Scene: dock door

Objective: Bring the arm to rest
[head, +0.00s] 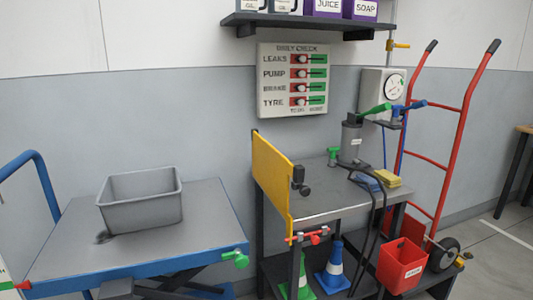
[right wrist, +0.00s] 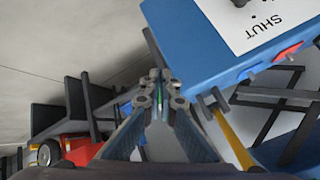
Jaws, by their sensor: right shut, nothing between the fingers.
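My right gripper (right wrist: 160,88) shows in the right wrist view, its two dark fingers drawn together with nothing between them. A blue box (right wrist: 190,45) with a white plate marked SHUT is close to the fingertips on the upper right; I cannot tell whether they touch. The box carries a red button (right wrist: 287,53) and a blue button (right wrist: 246,74). Neither gripper can be made out in the head view, and my left gripper is in neither view.
A blue lift table (head: 215,215) bears a grey bin (head: 142,215). A grey workbench (head: 325,205) with a yellow panel (head: 272,185) stands right of it. A red hand truck (head: 457,140) leans by the wall, and a red bucket (head: 402,267) is below. A shelf (head: 300,24) overhangs the bench.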

